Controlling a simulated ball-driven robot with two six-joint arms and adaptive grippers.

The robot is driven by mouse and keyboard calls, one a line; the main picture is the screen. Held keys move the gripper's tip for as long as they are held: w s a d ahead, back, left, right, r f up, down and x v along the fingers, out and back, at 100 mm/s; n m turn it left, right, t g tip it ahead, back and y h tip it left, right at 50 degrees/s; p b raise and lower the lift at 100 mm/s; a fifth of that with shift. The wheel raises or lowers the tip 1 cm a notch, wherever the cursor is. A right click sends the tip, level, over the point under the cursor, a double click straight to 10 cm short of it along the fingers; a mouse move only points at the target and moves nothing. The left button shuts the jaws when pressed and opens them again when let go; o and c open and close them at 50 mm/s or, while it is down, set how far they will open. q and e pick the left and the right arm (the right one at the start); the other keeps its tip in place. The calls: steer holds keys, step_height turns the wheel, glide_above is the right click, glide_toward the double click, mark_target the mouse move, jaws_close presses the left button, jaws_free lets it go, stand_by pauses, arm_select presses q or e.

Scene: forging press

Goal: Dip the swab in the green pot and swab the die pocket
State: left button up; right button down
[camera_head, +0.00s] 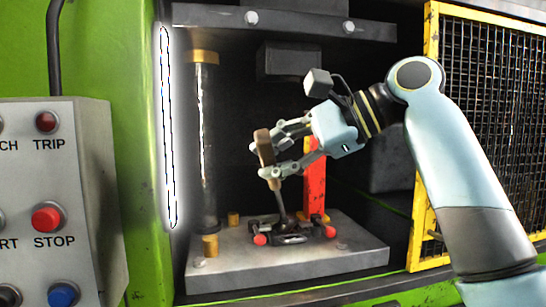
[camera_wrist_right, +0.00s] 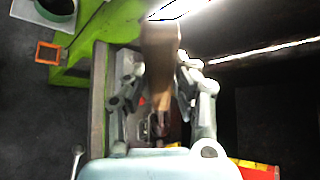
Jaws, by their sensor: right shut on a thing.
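The swab (camera_head: 264,148) has a brown wooden handle and a thin dark shaft. My right gripper (camera_head: 265,160) is shut on its handle inside the press. The shaft slants down, with its lower end at the dark die (camera_head: 291,239) on the press bed; I cannot tell whether it touches the pocket, which is mostly hidden. In the right wrist view the handle (camera_wrist_right: 160,60) stands between the fingers. My left gripper is not in view.
Red-tipped clamps (camera_head: 260,239) flank the die on the grey bed (camera_head: 220,272). A red post (camera_head: 315,185) stands behind, a column (camera_head: 204,140) at left, the ram (camera_head: 288,62) above. A yellow mesh guard (camera_head: 430,130) stands at right, a button panel (camera_head: 60,190) at left.

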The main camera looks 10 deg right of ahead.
steer(key=shift+w, duration=0.15)
steer(key=shift+w, duration=0.5)
steer(key=shift+s, duration=0.1)
steer(key=shift+s, duration=0.6)
steer(key=shift+w, duration=0.15)
steer(key=shift+w, duration=0.55)
steer(key=shift+s, duration=0.7)
steer(key=shift+w, duration=0.15)
